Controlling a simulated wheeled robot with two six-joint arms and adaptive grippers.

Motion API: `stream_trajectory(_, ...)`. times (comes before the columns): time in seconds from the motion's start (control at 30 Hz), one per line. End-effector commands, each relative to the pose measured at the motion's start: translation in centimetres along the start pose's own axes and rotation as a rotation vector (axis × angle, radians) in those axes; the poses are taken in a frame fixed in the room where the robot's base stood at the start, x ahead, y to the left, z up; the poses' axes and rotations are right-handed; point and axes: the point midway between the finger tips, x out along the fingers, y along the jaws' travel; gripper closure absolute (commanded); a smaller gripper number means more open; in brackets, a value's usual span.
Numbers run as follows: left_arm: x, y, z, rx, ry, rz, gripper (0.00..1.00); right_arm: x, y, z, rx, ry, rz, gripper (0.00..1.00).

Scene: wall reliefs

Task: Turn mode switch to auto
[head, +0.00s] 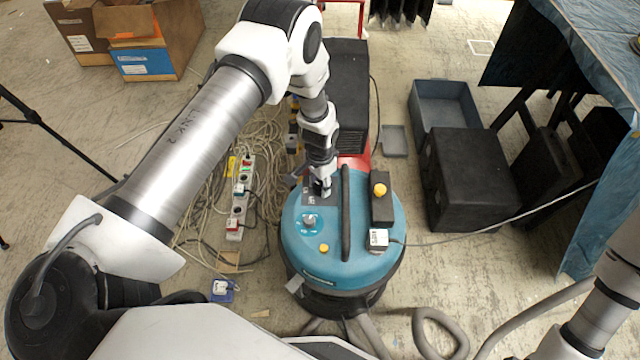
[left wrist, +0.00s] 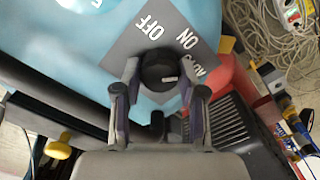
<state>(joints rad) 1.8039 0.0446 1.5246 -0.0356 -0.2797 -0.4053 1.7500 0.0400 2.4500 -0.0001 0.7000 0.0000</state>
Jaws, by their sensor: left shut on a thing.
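The mode switch is a round black knob (left wrist: 158,69) on a grey plate (left wrist: 146,36) lettered OFF, ON and, partly covered, AUTO. A short white mark shows on the knob; which label it points to I cannot tell. The plate sits on top of a teal vacuum cleaner (head: 345,243), which also shows in the left wrist view (left wrist: 60,30). My left gripper (head: 320,188) reaches down onto the plate, hiding the knob in the head view. In the left wrist view its two fingers (left wrist: 158,84) are shut on the knob, one on each side. My right gripper is out of view.
A black handle bar (head: 346,215) stands just right of my left gripper. A yellow knob (head: 380,190), another dial (head: 309,221) and a yellow button (head: 324,248) are on the same lid. Cables and a power strip (head: 240,195) lie left; a black case (head: 470,180) stands right.

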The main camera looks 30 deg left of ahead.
Motion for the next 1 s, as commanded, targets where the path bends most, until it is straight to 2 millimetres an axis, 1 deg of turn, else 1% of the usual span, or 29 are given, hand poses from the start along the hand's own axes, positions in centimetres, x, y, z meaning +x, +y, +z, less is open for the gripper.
stream_trajectory(0.2, 0.08, 0.03, 0.02, 0.176, -0.001, 0.000, 0.94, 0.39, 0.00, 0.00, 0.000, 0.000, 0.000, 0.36)
stream_trajectory(0.5, 0.04, 0.04, 0.02, 0.330, 0.000, 0.000, 0.94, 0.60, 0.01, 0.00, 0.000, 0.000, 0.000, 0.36)
stream_trajectory(0.7, 0.02, 0.04, 0.01, 0.368, 0.000, 0.000, 0.94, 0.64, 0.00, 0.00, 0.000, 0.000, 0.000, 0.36)
stream_trajectory(1.0, 0.01, 0.04, 0.01, 0.375, 0.000, 0.000, 0.94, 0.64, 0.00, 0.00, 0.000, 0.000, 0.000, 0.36)
